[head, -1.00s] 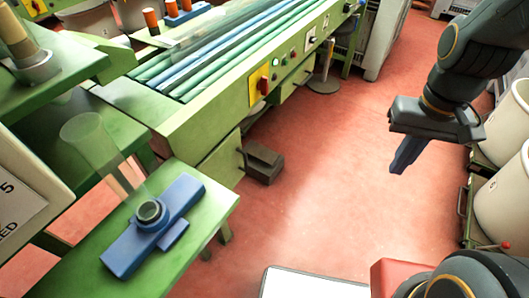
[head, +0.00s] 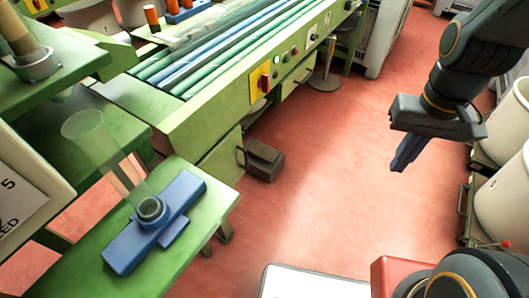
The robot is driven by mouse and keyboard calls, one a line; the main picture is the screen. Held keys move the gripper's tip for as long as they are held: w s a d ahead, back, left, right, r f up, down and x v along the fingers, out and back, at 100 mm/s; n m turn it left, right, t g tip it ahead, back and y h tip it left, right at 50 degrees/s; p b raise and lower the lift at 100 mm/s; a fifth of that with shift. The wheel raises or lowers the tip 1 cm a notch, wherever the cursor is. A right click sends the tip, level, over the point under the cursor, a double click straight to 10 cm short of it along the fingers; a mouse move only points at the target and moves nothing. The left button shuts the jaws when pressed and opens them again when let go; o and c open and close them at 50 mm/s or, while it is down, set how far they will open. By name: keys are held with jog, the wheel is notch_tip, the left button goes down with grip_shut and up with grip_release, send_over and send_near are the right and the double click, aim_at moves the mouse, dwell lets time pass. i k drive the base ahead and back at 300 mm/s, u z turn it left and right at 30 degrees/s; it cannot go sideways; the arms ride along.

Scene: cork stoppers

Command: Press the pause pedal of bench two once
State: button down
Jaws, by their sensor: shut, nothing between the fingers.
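A dark grey-brown pedal box (head: 264,160) sits on the red floor at the foot of the green bench (head: 215,130) in the middle of the head view. It has a handle-like loop at its left side. I cannot read any bench number on it. My gripper (head: 404,160) hangs at the upper right, pointing down, its blue fingers shut and empty. It is well to the right of the pedal, with open floor between them in the picture.
A green side table (head: 80,262) at the lower left bears a blue fixture (head: 131,247) with a clear tube. White bins (head: 503,190) stand at the right. A yellow-backed red switch (head: 263,82) is on the bench side. Red floor (head: 320,190) is clear in the middle.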

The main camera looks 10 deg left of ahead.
aim_at(266, 152)
jog(key=z, duration=0.6)
jog(key=k, duration=0.65)
jog(key=z, duration=0.55)
jog(key=i, duration=0.6)
jog(key=u, duration=0.95)
jog(key=i, duration=0.75)
jog(key=u, duration=0.8)
